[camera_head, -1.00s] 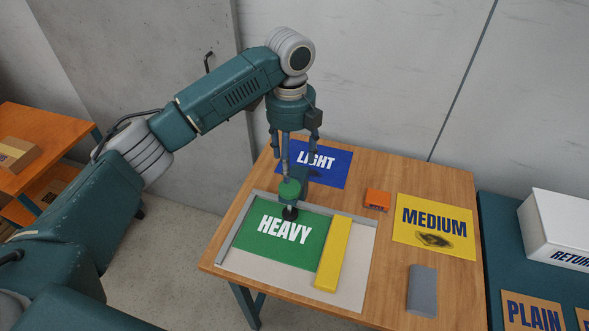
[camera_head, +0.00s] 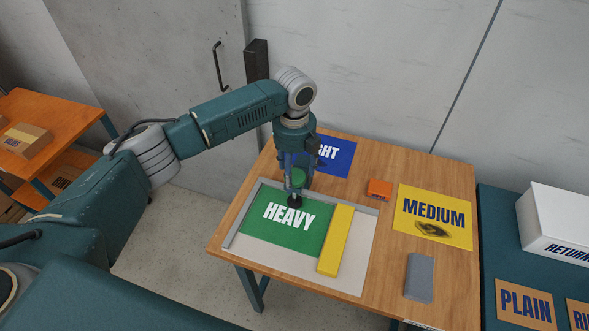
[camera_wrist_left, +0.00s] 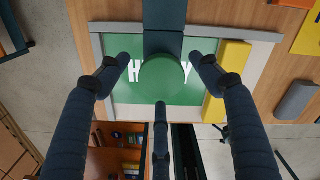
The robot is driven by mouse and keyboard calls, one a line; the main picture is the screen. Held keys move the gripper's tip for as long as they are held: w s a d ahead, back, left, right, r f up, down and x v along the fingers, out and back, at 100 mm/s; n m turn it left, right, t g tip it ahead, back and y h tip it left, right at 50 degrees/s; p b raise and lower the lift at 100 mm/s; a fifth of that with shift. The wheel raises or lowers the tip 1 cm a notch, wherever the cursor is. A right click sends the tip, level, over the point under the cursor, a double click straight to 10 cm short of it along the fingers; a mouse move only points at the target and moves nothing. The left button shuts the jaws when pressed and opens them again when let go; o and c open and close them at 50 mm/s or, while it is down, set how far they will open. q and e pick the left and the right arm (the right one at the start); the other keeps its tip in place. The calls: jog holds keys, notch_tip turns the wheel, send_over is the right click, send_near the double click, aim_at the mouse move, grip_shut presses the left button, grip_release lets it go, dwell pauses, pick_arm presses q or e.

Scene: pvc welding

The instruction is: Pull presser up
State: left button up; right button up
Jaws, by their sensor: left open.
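In the left wrist view the knob (camera_wrist_left: 163,80) is a green disc in the middle. My left gripper (camera_head: 297,184) points down over the presser. Its fingers (camera_wrist_left: 163,70) are spread around the knob, open, and I see no clear grip on it. They partly hide the knob in the head view. My right gripper is not in view.
The sheet lies on a pale board with a grey edge (camera_head: 239,216), beside a yellow bar (camera_head: 336,241). The wooden table (camera_head: 388,268) also bears a blue LIGHT card (camera_head: 337,157), an orange block (camera_head: 379,190), a yellow MEDIUM card (camera_head: 433,216) and a grey block (camera_head: 419,277).

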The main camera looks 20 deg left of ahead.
pick_arm(q)
jog(key=shift+w, duration=0.1)
grip_shut()
notch_tip(320, 180, up, 4)
jog(key=p, duration=0.3)
jog(key=shift+w+f, duration=0.15)
jog(key=shift+w, duration=0.05)
jog(key=shift+c, duration=1.3)
grip_release()
jog(key=shift+o, duration=1.3)
jog(key=shift+s, duration=0.15)
